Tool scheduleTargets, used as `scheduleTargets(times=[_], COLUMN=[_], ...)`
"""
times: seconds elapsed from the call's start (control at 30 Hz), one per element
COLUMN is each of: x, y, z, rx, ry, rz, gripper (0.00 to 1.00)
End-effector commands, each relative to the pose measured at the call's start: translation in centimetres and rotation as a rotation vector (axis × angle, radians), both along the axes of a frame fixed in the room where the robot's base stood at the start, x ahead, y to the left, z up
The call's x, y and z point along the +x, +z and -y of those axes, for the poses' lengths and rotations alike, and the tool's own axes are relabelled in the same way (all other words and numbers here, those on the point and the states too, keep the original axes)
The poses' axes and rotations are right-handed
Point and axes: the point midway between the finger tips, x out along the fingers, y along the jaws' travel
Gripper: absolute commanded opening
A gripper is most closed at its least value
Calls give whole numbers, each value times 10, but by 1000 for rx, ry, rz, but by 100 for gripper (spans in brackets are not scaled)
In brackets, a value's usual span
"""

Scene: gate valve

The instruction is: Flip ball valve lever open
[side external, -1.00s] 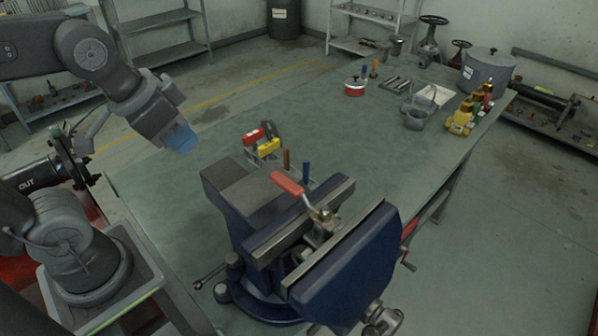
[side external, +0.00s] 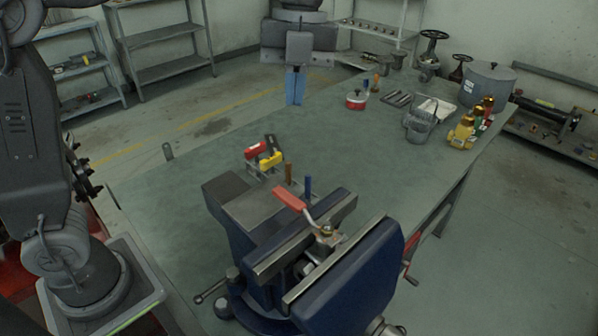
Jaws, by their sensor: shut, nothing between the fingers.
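The ball valve (side external: 325,232) is clamped between the jaws of a blue bench vise (side external: 350,283). Its red-handled lever (side external: 290,199) points up and to the left, over the vise's rear jaw. My gripper (side external: 295,100) is shut and empty, with blue fingers pointing down. It hangs above the far side of the workbench, well away from the valve and behind it in the side view. Nothing touches the lever. The lower part of the valve body is hidden by the vise jaws.
Red and yellow-handled tools (side external: 264,157) and two upright screwdriver-like handles (side external: 288,173) stand just behind the vise. The bench (side external: 350,150) middle is clear.

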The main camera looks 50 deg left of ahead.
Motion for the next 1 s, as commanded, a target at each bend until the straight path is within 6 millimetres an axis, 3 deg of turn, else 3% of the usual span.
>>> scheduleTargets(times=[0.2, 0.4, 0.6, 1.0], x=[26, 37, 40, 39], y=[-8, -13, -16, -18], z=[28, 43, 48, 47], rx=[-77, -146, -174, -175], ry=[-456, -725, -817, -819], rz=[-108, -168, -188, -188], gripper=[0, 0, 0, 0])
